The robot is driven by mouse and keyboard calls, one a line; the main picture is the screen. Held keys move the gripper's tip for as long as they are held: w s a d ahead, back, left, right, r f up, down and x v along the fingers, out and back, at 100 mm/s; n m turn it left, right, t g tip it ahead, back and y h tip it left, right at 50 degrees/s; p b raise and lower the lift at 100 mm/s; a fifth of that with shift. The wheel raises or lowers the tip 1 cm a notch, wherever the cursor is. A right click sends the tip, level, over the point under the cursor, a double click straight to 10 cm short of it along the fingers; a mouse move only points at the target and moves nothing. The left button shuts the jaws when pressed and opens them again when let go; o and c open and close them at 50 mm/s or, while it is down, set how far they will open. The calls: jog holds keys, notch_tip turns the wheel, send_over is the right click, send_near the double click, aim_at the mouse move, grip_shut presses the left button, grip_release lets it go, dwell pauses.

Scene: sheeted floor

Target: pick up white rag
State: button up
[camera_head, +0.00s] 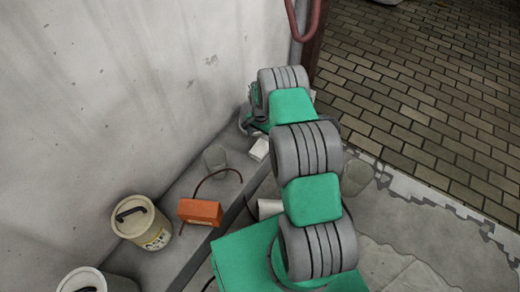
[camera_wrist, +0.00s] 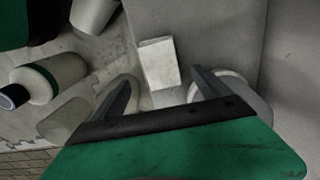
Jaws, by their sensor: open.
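A small white block-shaped thing, which looks like the folded white rag (camera_wrist: 159,57), lies ahead of my gripper in the wrist view. In the head view the white rag (camera_head: 259,149) lies near the ledge, just below the end of my arm. My gripper (camera_wrist: 162,77) is open, with one finger on each side of the rag's near end in the picture. The fingers do not appear to touch it, and I cannot tell the height between them. In the head view my arm mostly hides the gripper.
A pale bottle with a green band (camera_wrist: 50,78) and a whitish container (camera_wrist: 94,14) lie left. A round pale object (camera_wrist: 236,90) is by the right finger. An orange box (camera_head: 200,211) and a lidded bucket (camera_head: 141,222) stand along the wall (camera_head: 120,90). Brick paving (camera_head: 430,80) is clear.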

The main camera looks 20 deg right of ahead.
aim_at(260, 148)
notch_tip(260, 148, down, 8)
jog(key=b, duration=0.2)
jog(key=shift+b, duration=0.4)
jog(key=shift+r, duration=0.1)
jog(key=c, duration=1.6)
jog(key=shift+r+p, duration=0.3)
jog(key=shift+r, duration=0.15)
notch_tip(260, 148, up, 3)
jog(key=shift+w+p, duration=0.1)
jog(key=shift+p, duration=0.6)
jog(key=s+r+p, duration=0.1)
jog(key=s+r, duration=0.2)
jog(key=s, duration=0.1)
jog(key=s+r+p, duration=0.2)
jog(key=s+r, duration=0.1)
jog(key=s, duration=0.2)
jog(key=s+r+p, duration=0.2)
jog(key=s+r, duration=0.1)
jog(key=s, duration=0.2)
jog(key=shift+s+a, duration=0.1)
